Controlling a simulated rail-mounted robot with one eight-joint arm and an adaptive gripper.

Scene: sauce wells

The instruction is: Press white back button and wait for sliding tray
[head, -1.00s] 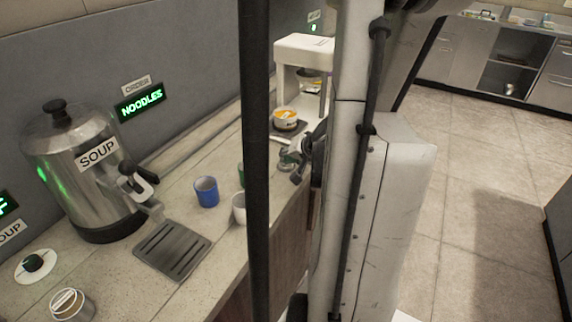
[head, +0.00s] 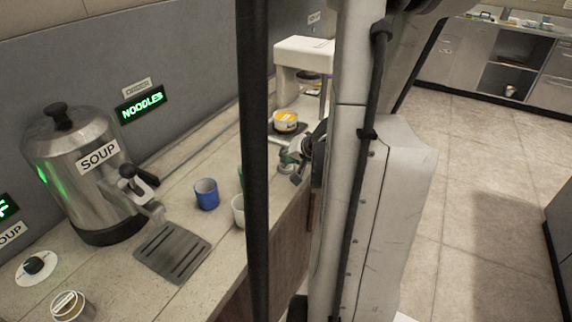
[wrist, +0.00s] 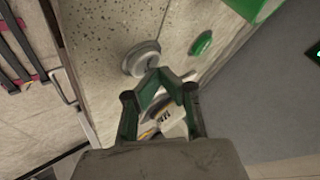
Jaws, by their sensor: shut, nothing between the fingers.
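In the wrist view my gripper (wrist: 160,78) is shut and empty, its green fingers meeting in front of the counter. In the head view my gripper (head: 292,160) is low at the counter's edge, partly hidden by my arm. Behind it stands a white machine (head: 303,48). A yellow-and-white cup (head: 285,121) sits on a dark plate at the machine's front. I cannot make out which part is the sliding tray.
A steel soup urn (head: 75,180) with a dark drip grate (head: 172,251) stands at the left. A blue cup (head: 206,193) and a white cup (head: 238,211) stand on the counter between urn and gripper. A lit NOODLES sign (head: 141,104) hangs on the wall.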

